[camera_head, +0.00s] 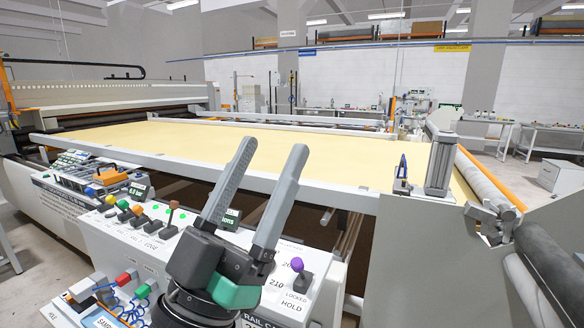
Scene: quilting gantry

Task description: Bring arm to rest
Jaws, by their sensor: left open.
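My left gripper (265,192) stands upright in the lower middle of the head view, in front of the control console (128,238). Its two grey fingers are spread apart and nothing is between them. Its black and green base covers part of the console face and labels. My right gripper is not in view.
A row of coloured-knob levers (138,215) stands left of the gripper, and a purple-knobbed lever (297,266) stands close on its right. Behind is a frame with yellow fabric (250,146). A grey cylinder post (441,165) and roller (490,182) stand right.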

